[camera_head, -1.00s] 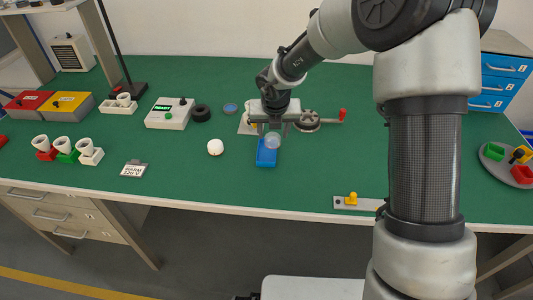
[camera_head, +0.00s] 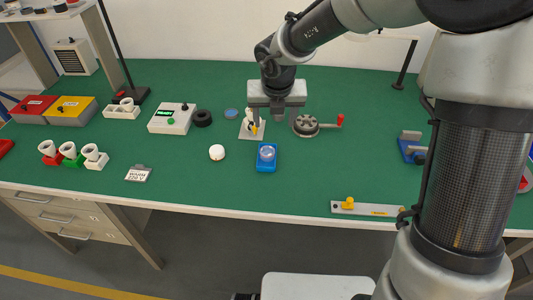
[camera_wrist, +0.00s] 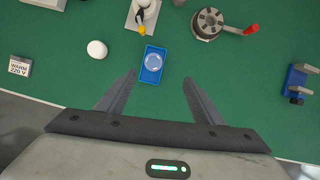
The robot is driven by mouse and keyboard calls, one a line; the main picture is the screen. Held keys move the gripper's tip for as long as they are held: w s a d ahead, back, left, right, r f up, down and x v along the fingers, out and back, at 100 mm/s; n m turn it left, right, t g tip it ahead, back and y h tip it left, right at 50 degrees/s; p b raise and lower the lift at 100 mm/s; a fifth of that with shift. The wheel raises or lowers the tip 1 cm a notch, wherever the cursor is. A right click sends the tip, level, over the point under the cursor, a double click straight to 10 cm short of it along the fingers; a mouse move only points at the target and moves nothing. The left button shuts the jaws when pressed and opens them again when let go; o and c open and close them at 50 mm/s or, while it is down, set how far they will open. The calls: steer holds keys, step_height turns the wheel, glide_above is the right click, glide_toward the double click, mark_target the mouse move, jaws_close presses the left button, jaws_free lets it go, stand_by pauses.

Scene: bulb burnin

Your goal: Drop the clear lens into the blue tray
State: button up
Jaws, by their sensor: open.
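The clear lens (camera_head: 267,153) is a round, see-through disc lying in the blue tray (camera_head: 267,167). In the wrist view the lens (camera_wrist: 153,61) shows inside the rim of the blue tray (camera_wrist: 149,78), towards its middle. My gripper (camera_head: 276,118) is above and behind the tray in the head view. In the wrist view my gripper (camera_wrist: 157,78) has its two fingers wide apart with nothing between them, and the tray lies beyond the fingertips, apart from them.
A white round object (camera_head: 217,152) lies left of the tray. A grey round fixture with a red handle (camera_head: 306,125) stands behind right. A white plate with a yellow-tipped part (camera_head: 252,130) is behind the tray. A blue vise-like block (camera_head: 411,147) stands right. Green bench between is clear.

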steer(key=p+v, duration=0.1)
steer(key=v, duration=0.4)
steer(key=shift+w+r, duration=0.1)
